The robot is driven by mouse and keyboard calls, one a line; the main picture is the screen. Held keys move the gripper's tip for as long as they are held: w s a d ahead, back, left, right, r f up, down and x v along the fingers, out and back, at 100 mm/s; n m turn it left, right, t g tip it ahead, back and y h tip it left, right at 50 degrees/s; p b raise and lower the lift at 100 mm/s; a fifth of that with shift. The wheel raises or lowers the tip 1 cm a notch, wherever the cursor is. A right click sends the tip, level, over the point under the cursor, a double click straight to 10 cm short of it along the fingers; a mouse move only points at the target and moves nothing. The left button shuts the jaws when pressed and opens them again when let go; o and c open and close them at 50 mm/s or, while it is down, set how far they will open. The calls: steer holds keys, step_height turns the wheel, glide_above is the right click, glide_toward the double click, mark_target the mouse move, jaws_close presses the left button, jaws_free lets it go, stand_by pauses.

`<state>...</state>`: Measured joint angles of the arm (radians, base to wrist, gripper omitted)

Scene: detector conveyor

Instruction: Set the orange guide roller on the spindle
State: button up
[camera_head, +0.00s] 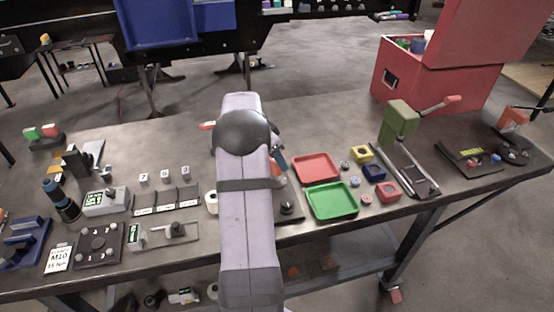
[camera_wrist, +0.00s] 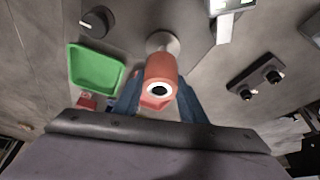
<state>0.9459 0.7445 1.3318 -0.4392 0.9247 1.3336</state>
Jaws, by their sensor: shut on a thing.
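The orange guide roller (camera_wrist: 161,76) is in the wrist view, between the two blue fingers of my gripper (camera_wrist: 156,100). My gripper is shut on it. The roller's near end shows a white ring around a dark hole. A pale round piece (camera_wrist: 162,40) lies just beyond the roller's far end in that view; I cannot tell whether it is the spindle or whether they touch. In the head view my arm hides most of the gripper and roller; a bit of blue finger (camera_head: 280,160) shows at its right. I cannot make out the spindle for certain.
A green tray (camera_head: 332,214) and a red tray (camera_head: 316,181) lie right of my arm; the green one (camera_wrist: 122,68) also shows in the wrist view. A white cylinder (camera_head: 211,196) stands at my arm's left side. Several small devices cover the left bench; a red box stands back right.

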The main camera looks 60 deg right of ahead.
steer(key=shift+f+b, duration=1.35)
steer(key=shift+b, duration=0.15)
stand_by(1.2)
steer(key=shift+f, duration=0.3)
steer(key=shift+f+b, duration=0.45)
steer(key=shift+b, duration=0.3)
stand_by(0.5)
steer(key=o, duration=1.8)
steer(key=shift+r, duration=0.1)
step_height(320, 180, up, 9)
steer(key=p, duration=0.5)
